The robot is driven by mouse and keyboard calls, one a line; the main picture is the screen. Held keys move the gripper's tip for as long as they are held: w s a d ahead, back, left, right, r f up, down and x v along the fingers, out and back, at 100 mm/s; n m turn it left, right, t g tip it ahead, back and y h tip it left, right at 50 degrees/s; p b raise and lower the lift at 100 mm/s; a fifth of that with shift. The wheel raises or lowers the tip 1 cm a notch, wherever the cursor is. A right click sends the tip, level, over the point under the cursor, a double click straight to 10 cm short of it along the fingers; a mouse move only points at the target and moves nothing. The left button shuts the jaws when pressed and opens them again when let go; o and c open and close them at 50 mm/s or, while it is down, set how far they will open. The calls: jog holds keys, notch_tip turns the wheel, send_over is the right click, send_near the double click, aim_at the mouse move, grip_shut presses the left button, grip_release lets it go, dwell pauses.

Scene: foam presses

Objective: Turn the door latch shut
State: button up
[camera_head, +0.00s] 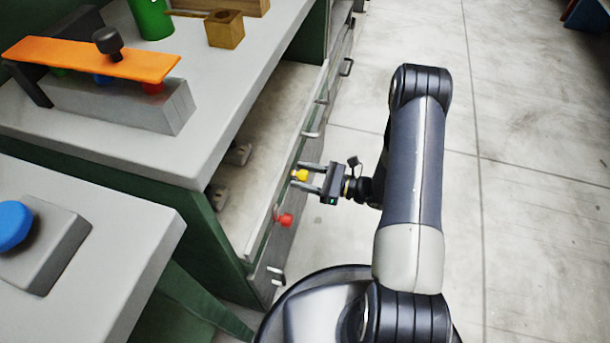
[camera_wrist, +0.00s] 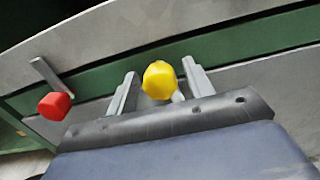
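A yellow knob (camera_head: 299,175) stands out from the front of the bench cabinet. In the wrist view the yellow knob (camera_wrist: 158,80) sits on a short pale stem between my fingers. My gripper (camera_head: 305,176) is open, with one finger on each side of the knob and a gap visible on both sides in the wrist view (camera_wrist: 160,75). A red knob (camera_head: 285,220) is nearer on the same front; in the wrist view the red knob (camera_wrist: 55,106) is at the end of a slanted grey lever (camera_wrist: 46,73). I cannot tell which knob belongs to the door latch.
The grey benchtop (camera_head: 110,138) carries a grey block (camera_head: 130,103) with an orange bar (camera_head: 90,60), a green cylinder (camera_head: 150,18) and a wooden block (camera_head: 225,30). A blue button (camera_head: 14,225) is on the nearer bench. Handles line the cabinet front.

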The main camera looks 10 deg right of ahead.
jog(key=c, duration=0.9)
jog(key=shift+o, duration=0.2)
jog(key=shift+m+p, duration=0.3)
jog(key=shift+m, duration=0.8)
jog(key=o, duration=1)
jog(key=shift+c, duration=0.2)
jog(key=p+v, duration=0.2)
jog(key=v, duration=0.8)
jog(key=shift+s+d, duration=0.15)
jog(key=shift+d, duration=0.2)
